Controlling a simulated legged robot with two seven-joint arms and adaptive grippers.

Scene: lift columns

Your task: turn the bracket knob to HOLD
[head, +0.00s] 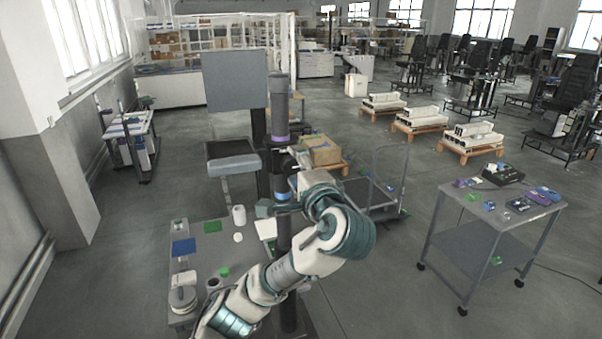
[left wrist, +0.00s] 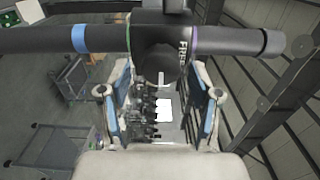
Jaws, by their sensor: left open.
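The dark lift column (head: 280,108) stands upright in the middle of the head view. In the left wrist view the column (left wrist: 40,41) runs across the top, with blue, green and purple bands. The black bracket knob (left wrist: 158,62) shows at its middle, with a pale mark at its lower edge. The lettering FREE is beside the knob; I see no HOLD mark. My left gripper (head: 276,186) is at the column's front. In the left wrist view its fingers (left wrist: 160,98) are spread, short of the knob, with nothing between them. My right gripper is out of view.
A low table (head: 208,262) with small items is at the lower left. A cart (head: 480,240) with parts stands right. Open floor lies between.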

